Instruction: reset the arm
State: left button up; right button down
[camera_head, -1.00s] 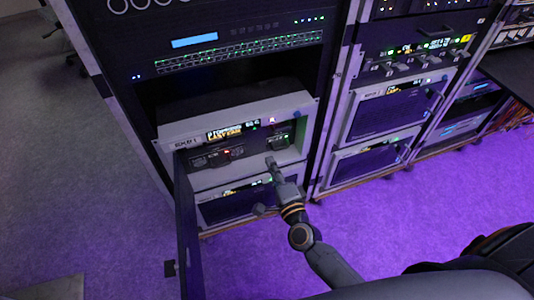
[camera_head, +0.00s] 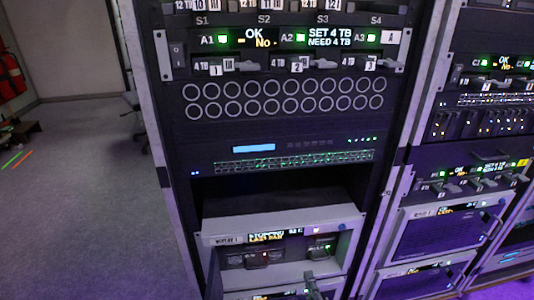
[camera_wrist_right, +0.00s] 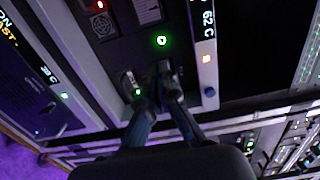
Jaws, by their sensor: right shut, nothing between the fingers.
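My right gripper (camera_head: 311,277) shows at the bottom edge of the head view, in front of the lower grey-framed unit (camera_head: 222,240). It is shut and empty, close to the unit's right module (camera_head: 322,247), which has a green light. In the right wrist view the gripper (camera_wrist_right: 150,78) points at a dark panel with a green light (camera_wrist_right: 161,41); whether it touches the panel I cannot tell. Most of the right arm is below the head view. My left gripper is not in view.
The unit's dark door (camera_head: 213,272) stands open at its left. Above are a switch (camera_head: 290,158), a panel of round ports (camera_head: 280,97) and a server row (camera_head: 270,55). Another rack (camera_head: 470,150) stands close at the right. The floor (camera_head: 90,190) at the left is open.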

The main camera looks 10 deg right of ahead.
jog(key=s+f+n+g+y, duration=0.1)
jog(key=s+f+n+g, duration=0.65)
jog(key=f, duration=0.65)
jog(key=s+f+n+g+y, duration=0.1)
jog(key=s+f+n+g, duration=0.4)
jog(key=s+f+n, duration=0.7)
jog(key=s+d+f+g+h, duration=0.3)
jog(key=s+d+f, duration=0.1)
jog(key=s+f, duration=0.35)
pick_arm(q)
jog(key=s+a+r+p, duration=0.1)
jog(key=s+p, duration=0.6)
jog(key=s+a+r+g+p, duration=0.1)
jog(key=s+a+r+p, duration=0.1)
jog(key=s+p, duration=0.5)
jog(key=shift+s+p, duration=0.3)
jog(key=shift+p, duration=0.05)
pick_arm(e)
jog(key=s+d+r, duration=0.1)
jog(key=s+r, duration=0.1)
jog(key=s, duration=0.5)
jog(key=s+d+r+g, duration=0.1)
jog(key=s+d, duration=0.1)
jog(key=s, duration=0.6)
jog(key=shift+r, duration=0.4)
